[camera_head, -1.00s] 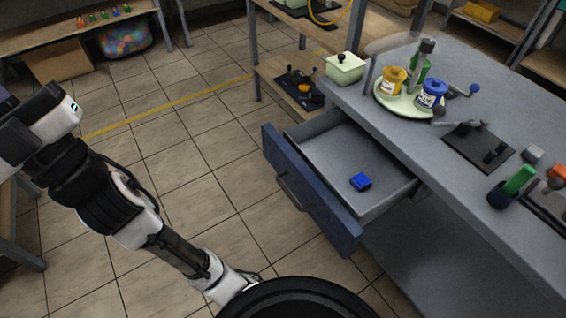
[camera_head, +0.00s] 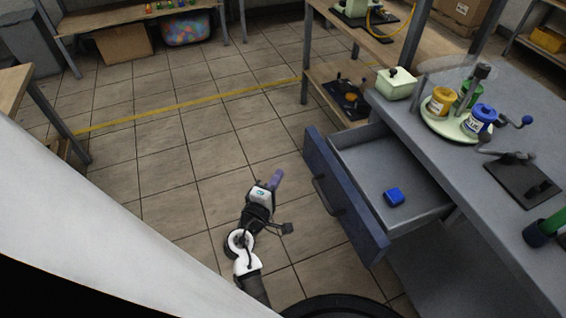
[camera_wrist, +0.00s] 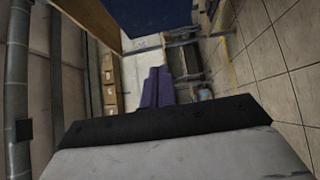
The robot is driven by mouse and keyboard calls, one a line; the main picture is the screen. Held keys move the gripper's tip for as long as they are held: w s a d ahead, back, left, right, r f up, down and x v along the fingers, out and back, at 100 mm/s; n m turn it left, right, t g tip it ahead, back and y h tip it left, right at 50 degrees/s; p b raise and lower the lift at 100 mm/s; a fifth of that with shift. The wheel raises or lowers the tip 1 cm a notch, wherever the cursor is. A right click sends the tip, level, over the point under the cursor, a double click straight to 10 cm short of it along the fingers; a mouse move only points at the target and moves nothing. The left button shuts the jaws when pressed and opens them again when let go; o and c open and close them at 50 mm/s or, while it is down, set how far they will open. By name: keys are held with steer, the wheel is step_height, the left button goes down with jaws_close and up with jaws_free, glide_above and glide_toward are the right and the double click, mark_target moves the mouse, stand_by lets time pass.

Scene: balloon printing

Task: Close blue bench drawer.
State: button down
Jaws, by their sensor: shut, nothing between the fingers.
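The blue bench drawer (camera_head: 343,205) is pulled out from the grey bench, with a dark handle (camera_head: 325,194) on its blue front. Its grey tray is open to view and holds a small blue block (camera_head: 394,197). My gripper (camera_head: 279,174) has purple fingers and is left of the drawer front, apart from it. In the wrist view the purple fingers (camera_wrist: 158,86) are together with nothing between them. A dark blue panel (camera_wrist: 155,15) at the top of the wrist view looks like the drawer front.
The grey bench top (camera_head: 470,165) carries a pale tray (camera_head: 440,124) of ink jars and a lidded green box (camera_head: 396,84). A wooden shelf unit (camera_head: 335,88) stands behind the drawer. The tiled floor (camera_head: 170,170) left of the drawer is clear.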

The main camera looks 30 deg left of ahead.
steer(key=p, duration=0.2)
glide_toward(306, 147)
steer(key=w+a, duration=0.3)
steer(key=shift+w+d+r+p, duration=0.1)
steer(key=shift+w+d+p, duration=0.2)
steer(key=shift+w+d, duration=0.35)
steer(key=shift+w+d+p, duration=0.25)
steer(key=shift+w+d, duration=0.15)
steer(key=shift+w, duration=0.4)
steer(key=shift+w+d, duration=0.1)
